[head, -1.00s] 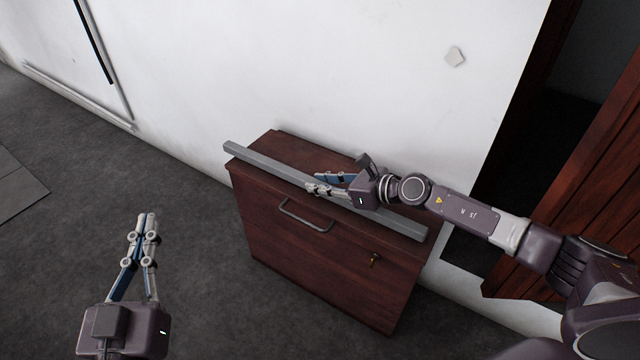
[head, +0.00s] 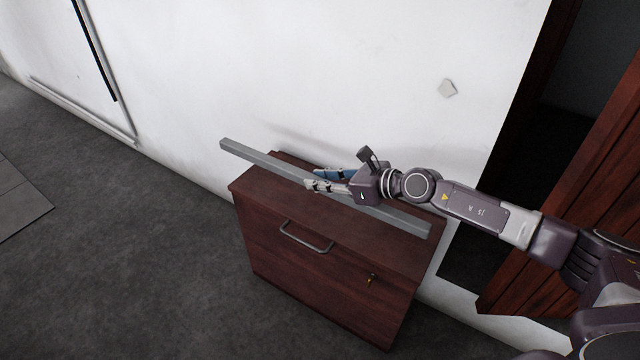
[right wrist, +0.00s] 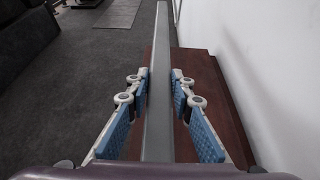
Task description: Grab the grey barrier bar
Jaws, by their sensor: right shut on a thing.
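The grey barrier bar (head: 268,163) is a long, straight, square-edged bar. It lies lengthwise over the top of a dark red-brown cabinet and appears raised a little above it. Its left end sticks out past the cabinet. My right gripper (head: 312,179) is shut on the bar near its middle, with one finger on each long side. In the right wrist view the bar (right wrist: 160,115) runs straight between the blue finger pads of the right gripper (right wrist: 160,76). My left gripper is out of view.
The cabinet (head: 310,290) has a handle and a key in its front. A white wall (head: 350,70) stands close behind the bar. A wooden door (head: 575,190) is at the right. Grey floor (head: 130,250) at the left is clear.

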